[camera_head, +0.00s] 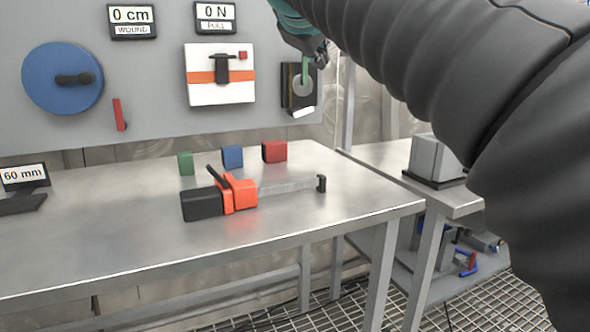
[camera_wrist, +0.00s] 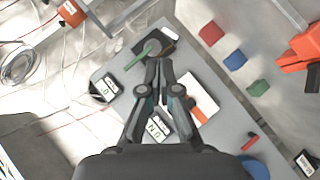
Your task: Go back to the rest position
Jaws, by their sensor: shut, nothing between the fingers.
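My gripper (camera_wrist: 158,64) is shut and empty in the wrist view, its fingertips close together in front of the wall panel. In the head view only part of it (camera_head: 303,38) shows at the top, near the dark square fixture (camera_head: 291,98) with a green strip. That fixture also shows just beyond the fingertips in the wrist view (camera_wrist: 166,38); I cannot tell whether they touch it. My grey arm reaches in from the right and covers much of the head view's right side.
The grey panel (camera_head: 155,132) carries a blue disc (camera_head: 62,78), a white plate with an orange stripe (camera_head: 219,92) and displays reading 0 cm and 0 N. The steel table (camera_head: 110,235) bears an orange-black caliper-like tool (camera_head: 240,192), green, blue and red blocks, and a 60 mm display.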

